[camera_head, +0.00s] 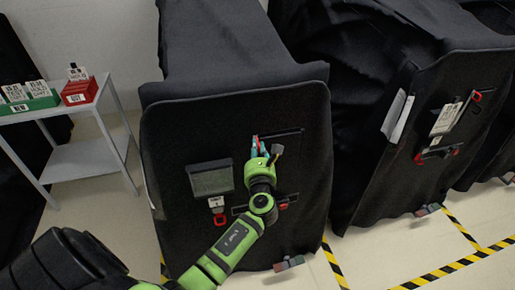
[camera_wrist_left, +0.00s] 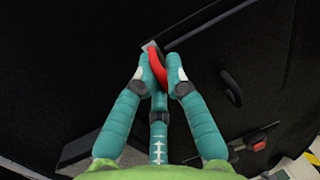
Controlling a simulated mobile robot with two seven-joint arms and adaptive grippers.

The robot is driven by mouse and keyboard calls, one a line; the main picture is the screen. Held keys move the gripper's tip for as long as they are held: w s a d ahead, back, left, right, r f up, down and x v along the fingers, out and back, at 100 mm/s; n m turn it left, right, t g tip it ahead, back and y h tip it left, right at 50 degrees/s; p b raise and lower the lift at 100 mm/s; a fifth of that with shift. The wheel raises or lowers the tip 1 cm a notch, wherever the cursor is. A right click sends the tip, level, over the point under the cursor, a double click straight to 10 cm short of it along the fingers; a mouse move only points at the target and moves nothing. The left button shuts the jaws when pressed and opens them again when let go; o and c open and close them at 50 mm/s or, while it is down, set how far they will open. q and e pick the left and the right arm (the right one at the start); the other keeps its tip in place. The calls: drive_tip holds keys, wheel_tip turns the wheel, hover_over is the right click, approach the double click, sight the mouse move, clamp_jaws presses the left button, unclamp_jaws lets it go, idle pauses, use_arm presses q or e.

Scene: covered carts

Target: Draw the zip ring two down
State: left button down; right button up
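The black covered cart (camera_head: 185,120) stands in the middle of the head view. A dark zip seam (camera_head: 290,133) runs along the upper part of its front panel. My left gripper (camera_head: 257,143) is at the left end of this seam. In the left wrist view the red zip ring (camera_wrist_left: 157,64) sits between the teal fingertips of the left gripper (camera_wrist_left: 158,72), which look closed on it from both sides. The ring's lower part is hidden by the fingers. My right gripper is in neither view.
A grey window pocket (camera_head: 211,179) and a red-ringed tag (camera_head: 219,206) are on the panel's left. A red-ended bar (camera_head: 284,206) is below. Another covered cart (camera_head: 395,60) stands right. A shelf (camera_head: 85,158) with bins is left.

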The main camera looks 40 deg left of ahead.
use_arm(q)
wheel_tip(320, 180, down, 15)
drive_tip(key=b, duration=1.1)
drive_tip(key=shift+r, duration=0.2)
drive_tip(key=c, duration=1.2)
unclamp_jaws()
drive_tip(key=shift+r, duration=0.1)
drive_tip(key=shift+d, duration=0.1)
drive_tip(key=v, duration=1.2)
